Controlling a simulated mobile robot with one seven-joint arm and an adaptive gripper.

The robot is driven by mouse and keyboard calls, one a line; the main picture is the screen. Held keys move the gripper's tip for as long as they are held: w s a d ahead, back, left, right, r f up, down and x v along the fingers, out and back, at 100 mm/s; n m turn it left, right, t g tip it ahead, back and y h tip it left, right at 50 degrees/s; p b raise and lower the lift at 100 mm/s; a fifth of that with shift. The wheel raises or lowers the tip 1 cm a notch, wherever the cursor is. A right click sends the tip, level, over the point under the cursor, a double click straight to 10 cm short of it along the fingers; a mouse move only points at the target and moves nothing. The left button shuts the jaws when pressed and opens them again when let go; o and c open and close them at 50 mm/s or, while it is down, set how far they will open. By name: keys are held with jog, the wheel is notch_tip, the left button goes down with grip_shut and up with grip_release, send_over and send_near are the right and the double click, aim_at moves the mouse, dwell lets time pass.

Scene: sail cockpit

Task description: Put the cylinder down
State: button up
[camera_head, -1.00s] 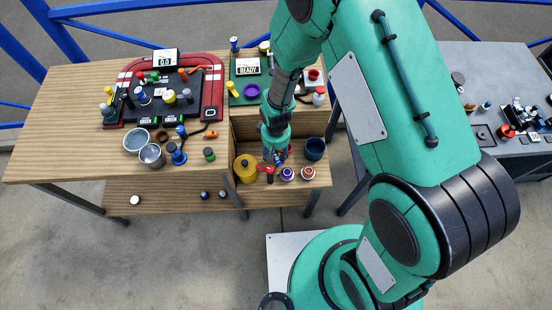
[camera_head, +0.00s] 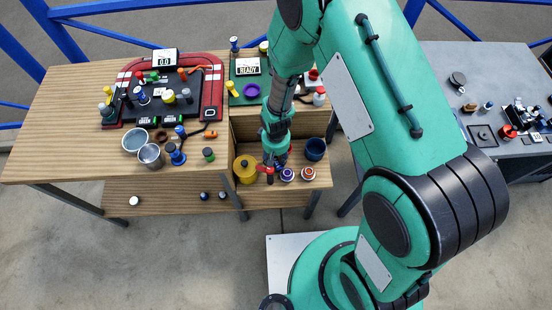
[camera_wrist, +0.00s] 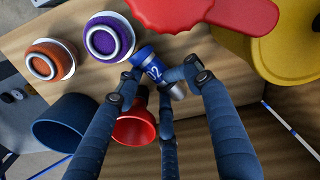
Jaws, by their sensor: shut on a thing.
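A small blue cylinder (camera_wrist: 146,62) with a white "02" and a silver end is between the fingers of my gripper (camera_wrist: 158,82) in the wrist view. The gripper is shut on it, and the cylinder lies at a slant in the picture. In the head view my gripper (camera_head: 277,162) is low over the wooden shelf (camera_head: 312,184), between the yellow pot and the purple-topped item. The cylinder is too hidden to make out there. I cannot tell whether it touches the shelf.
Close around the gripper are a yellow pot (camera_wrist: 290,50), a red-handled thing (camera_wrist: 215,12), a purple-topped item (camera_wrist: 110,38), an orange-topped item (camera_wrist: 50,60), a blue cup (camera_wrist: 66,122) and a red cup (camera_wrist: 135,127). The upper tabletop (camera_head: 75,95) has bare wood at left.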

aim_at(276, 160)
jog(key=shift+f, duration=0.15)
jog(key=o, duration=1.5)
jog(key=shift+o, duration=0.2)
notch_tip(276, 160, up, 12)
jog(key=p, duration=0.3)
jog(key=shift+r, duration=0.2)
